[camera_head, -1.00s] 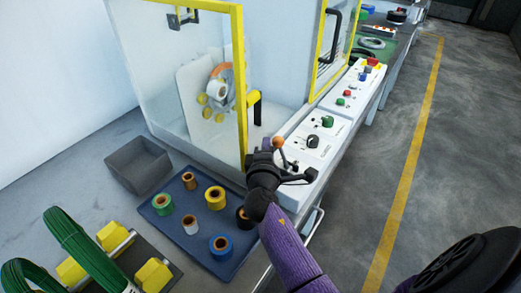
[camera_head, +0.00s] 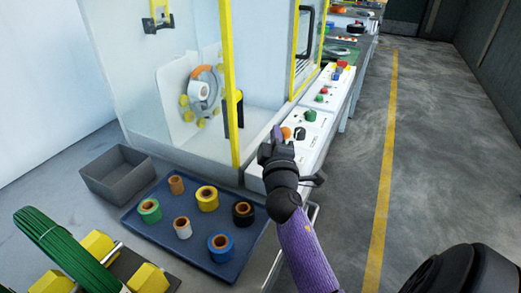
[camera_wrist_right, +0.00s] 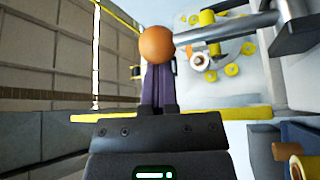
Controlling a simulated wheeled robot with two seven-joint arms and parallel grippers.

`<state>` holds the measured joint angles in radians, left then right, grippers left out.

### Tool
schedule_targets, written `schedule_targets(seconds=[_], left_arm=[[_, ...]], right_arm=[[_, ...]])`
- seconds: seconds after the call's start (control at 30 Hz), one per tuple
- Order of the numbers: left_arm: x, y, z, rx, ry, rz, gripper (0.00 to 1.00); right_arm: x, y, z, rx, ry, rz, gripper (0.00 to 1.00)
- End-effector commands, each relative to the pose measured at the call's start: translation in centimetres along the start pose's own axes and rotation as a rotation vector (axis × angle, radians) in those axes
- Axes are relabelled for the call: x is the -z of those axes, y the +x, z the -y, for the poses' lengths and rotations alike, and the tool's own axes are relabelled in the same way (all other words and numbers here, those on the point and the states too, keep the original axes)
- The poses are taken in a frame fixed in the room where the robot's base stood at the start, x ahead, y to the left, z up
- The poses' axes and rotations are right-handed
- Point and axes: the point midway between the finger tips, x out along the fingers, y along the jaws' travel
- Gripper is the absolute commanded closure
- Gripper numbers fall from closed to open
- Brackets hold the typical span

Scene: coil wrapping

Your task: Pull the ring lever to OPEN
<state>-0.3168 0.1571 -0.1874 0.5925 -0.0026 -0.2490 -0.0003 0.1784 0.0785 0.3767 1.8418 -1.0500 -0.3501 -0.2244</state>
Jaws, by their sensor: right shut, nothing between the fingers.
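The lever's orange ball knob (camera_head: 286,133) shows beside my right gripper (camera_head: 276,140), at the front panel of the glazed machine. In the right wrist view the knob (camera_wrist_right: 156,45) sits just beyond the tips of my right gripper (camera_wrist_right: 158,72), on a grey rod running to the right. The right fingers are shut with nothing between them. Whether they touch the knob I cannot tell. The wrapping ring (camera_head: 203,92), with orange and white parts and yellow rollers, is inside the machine. My gripper and wrist hide the lever's base and nearby labels. My left gripper is not in view.
A blue tray (camera_head: 160,232) with several tape rolls lies in front of the machine, beside a grey bin (camera_head: 117,173). A green coil (camera_head: 62,247) is at the lower left. A yellow door frame (camera_head: 228,85) stands close to my right gripper.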

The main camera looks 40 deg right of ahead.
Motion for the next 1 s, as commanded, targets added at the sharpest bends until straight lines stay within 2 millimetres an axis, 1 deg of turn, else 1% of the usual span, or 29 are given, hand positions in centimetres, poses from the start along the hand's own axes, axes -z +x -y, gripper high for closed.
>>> schedule_targets(seconds=[0.03, 0.1, 0.4, 0.63, 1.0], left_arm=[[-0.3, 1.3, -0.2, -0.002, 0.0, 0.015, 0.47], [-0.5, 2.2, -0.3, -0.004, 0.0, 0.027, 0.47], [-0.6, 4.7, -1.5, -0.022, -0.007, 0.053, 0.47], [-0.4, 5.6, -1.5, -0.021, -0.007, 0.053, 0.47], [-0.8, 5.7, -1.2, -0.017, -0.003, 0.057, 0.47]], right_arm=[[-0.6, -0.3, 0.7, -0.016, 0.03, 0.003, 1.0], [-0.9, -0.5, 0.5, -0.043, 0.076, 0.003, 1.0], [-2.1, -1.2, -0.3, -0.131, 0.225, 0.002, 1.0], [-2.5, -1.5, -0.6, -0.165, 0.282, 0.001, 1.0], [-2.6, -1.5, -0.9, -0.175, 0.299, 0.001, 1.0]])
